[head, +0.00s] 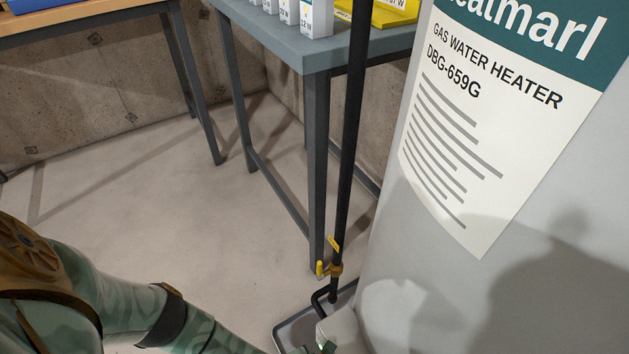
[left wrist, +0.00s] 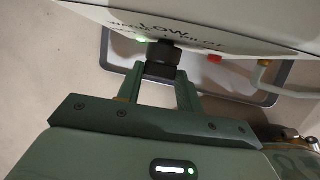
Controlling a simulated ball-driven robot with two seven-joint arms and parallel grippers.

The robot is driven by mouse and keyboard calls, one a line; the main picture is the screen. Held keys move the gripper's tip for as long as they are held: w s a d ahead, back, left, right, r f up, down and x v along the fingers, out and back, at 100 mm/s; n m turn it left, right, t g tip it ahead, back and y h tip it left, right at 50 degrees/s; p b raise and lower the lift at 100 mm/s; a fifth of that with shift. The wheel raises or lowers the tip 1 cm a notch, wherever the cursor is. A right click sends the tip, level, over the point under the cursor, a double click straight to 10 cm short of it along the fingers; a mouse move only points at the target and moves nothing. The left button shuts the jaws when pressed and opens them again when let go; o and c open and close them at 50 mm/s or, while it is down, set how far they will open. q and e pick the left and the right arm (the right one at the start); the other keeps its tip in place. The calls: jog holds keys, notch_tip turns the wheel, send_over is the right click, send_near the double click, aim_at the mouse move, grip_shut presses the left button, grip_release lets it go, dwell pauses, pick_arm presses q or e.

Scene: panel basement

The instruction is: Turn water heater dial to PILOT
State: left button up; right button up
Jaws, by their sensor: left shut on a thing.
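The white water heater (head: 400,260) fills the right of the head view, with a label reading GAS WATER HEATER. In the left wrist view its white control box (left wrist: 220,30) shows printed lettering, with LOW readable. A black dial (left wrist: 162,58) sticks out from the box. My left gripper (left wrist: 162,78) is at the dial, its two fingers on either side of it, shut on it. A green light shows beside the dial. A red button (left wrist: 214,59) is to the right of it. The dial's pointer setting cannot be read. My right gripper is not in view.
A black gas pipe (head: 349,150) with a yellow valve handle (head: 320,269) runs down beside the heater. A grey tray (head: 290,328) lies under the heater. A grey table (head: 317,150) with boxes stands behind. The floor to the left is clear.

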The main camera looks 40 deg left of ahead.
pick_arm(q)
jog(key=shift+d+y+p, duration=0.25)
jog(key=shift+y+p, duration=0.1)
jog(key=shift+y, duration=0.25)
jog(key=shift+s+d+f+m+t+y, duration=0.15)
jog(key=shift+m+t+y, duration=0.15)
jog(key=shift+t+y, duration=0.25)
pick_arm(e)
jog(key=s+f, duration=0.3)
pick_arm(q)
jog(key=y, duration=0.1)
jog(key=t+y+b, duration=0.1)
jog(key=m+y+b, duration=0.1)
jog(key=shift+d+f+t+y, duration=0.2)
jog(key=shift+d+t+y, duration=0.05)
jog(key=shift+d+y, duration=0.1)
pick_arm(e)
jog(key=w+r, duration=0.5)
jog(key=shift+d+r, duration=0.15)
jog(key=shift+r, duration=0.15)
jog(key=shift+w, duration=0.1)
